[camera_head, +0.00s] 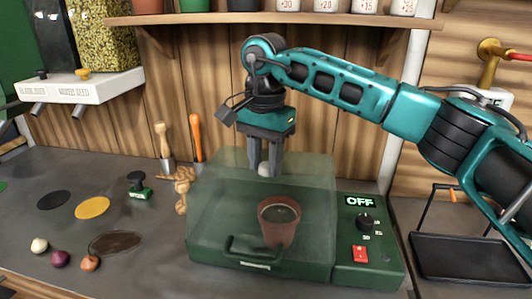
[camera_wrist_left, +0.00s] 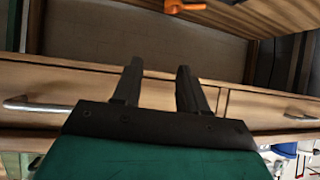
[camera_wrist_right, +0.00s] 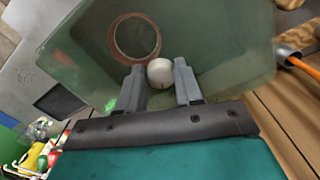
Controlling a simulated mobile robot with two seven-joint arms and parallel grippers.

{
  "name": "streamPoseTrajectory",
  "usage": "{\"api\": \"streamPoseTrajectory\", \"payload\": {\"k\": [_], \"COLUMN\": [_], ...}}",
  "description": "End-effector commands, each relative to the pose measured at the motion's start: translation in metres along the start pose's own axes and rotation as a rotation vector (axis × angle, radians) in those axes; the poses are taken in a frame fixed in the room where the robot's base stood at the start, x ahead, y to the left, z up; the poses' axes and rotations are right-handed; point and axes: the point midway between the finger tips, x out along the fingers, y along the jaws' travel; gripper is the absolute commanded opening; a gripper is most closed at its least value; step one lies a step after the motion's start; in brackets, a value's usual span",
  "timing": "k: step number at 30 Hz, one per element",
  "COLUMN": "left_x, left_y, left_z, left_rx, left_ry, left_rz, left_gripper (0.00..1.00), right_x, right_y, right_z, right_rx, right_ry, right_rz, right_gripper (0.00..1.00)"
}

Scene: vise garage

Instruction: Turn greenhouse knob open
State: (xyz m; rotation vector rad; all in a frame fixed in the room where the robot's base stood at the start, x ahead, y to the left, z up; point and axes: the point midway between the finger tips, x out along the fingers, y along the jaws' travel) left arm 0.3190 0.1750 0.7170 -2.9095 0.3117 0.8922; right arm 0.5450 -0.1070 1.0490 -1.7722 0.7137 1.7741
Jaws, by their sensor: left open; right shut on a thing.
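The greenhouse (camera_head: 215,215) is a green box with a translucent lid, which looks closed over a brown pot (camera_head: 277,232). The pot also shows through the lid in the right wrist view (camera_wrist_right: 135,40). A black knob (camera_head: 365,222) sits on its control panel, under a display (camera_head: 360,201) reading OFF. My right gripper (camera_head: 265,165) points down over the back of the lid, shut on a small white round thing (camera_wrist_right: 160,72). Whether that thing is part of the lid I cannot tell. My left gripper (camera_wrist_left: 155,85) is open and empty, facing wooden drawers, outside the head view.
A red switch (camera_head: 359,253) is below the knob. Onions (camera_head: 60,258), a green stamp (camera_head: 138,187) and coloured discs (camera_head: 92,208) lie left on the grey bench. Hand tools (camera_head: 197,140) stand behind the greenhouse. A black tray (camera_head: 470,258) is at the right.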

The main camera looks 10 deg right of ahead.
Motion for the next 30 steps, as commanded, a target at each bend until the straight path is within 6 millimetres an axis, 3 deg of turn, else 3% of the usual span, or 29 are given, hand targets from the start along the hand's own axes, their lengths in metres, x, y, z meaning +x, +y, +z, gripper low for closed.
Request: {"api": "streamPoseTrajectory", "payload": {"k": [30], "left_x": [-0.016], "left_y": [-0.001], "left_z": [-0.013], "left_rx": [-0.003], "left_ry": [-0.01], "left_rz": [-0.004], "left_gripper": [0.43], "right_x": [-0.002], "right_y": [-0.004], "right_z": [-0.003], "right_rx": [0.948], "right_ry": [0.002], "right_rz": [-0.002], "right_gripper": [0.05]}}
